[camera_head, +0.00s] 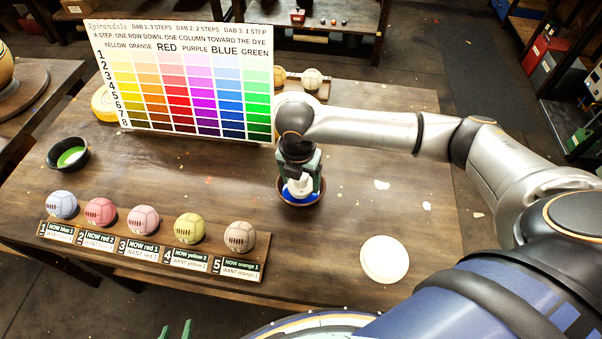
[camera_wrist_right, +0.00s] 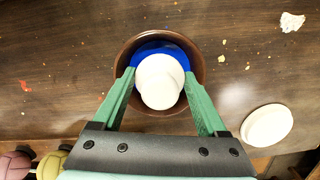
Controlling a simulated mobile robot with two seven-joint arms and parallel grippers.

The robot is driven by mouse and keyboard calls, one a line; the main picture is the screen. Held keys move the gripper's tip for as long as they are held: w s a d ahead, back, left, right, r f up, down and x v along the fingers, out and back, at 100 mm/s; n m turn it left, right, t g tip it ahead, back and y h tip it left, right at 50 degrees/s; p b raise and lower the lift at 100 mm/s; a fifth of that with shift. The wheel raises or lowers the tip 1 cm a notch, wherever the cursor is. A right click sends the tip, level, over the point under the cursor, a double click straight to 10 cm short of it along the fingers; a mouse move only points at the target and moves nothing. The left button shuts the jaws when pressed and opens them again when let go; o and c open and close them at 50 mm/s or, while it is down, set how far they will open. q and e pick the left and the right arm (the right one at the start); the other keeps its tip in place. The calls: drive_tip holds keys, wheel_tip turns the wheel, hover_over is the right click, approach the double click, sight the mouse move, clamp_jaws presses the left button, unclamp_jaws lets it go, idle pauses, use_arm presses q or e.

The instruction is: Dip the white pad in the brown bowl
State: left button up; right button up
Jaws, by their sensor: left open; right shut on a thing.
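The brown bowl (camera_head: 319,194) stands on the table and holds blue dye; it also shows in the wrist view (camera_wrist_right: 124,58). My right gripper (camera_head: 299,180) points down over the bowl and is shut on the white pad (camera_wrist_right: 160,82). The pad, also visible in the head view (camera_head: 299,187), is at the bowl's mouth, above or touching the blue dye; I cannot tell which. The right fingers (camera_wrist_right: 160,90) sit either side of the pad. My left gripper (camera_head: 177,330) shows only green fingertips, apart and empty, at the bottom edge.
A color chart board (camera_head: 190,85) stands at the back. A black bowl with green dye (camera_head: 68,153) is at left. Several colored balls sit on a labeled rack (camera_head: 150,250) in front. A white round disc (camera_head: 385,259) lies right of the bowl on otherwise mostly clear table.

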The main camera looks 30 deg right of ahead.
drive_tip(key=shift+f, duration=0.45)
idle(0.9)
drive_tip(key=shift+f+p, duration=0.1)
drive_tip(key=shift+p, duration=0.25)
idle(0.6)
wheel_tip(320, 180, up, 3)
drive_tip(key=p, duration=0.3)
drive_tip(key=shift+p, duration=0.35)
wheel_tip(320, 180, up, 2)
drive_tip(key=shift+r+p, duration=0.2)
drive_tip(key=shift+p, duration=0.1)
drive_tip(key=shift+r, duration=2.05)
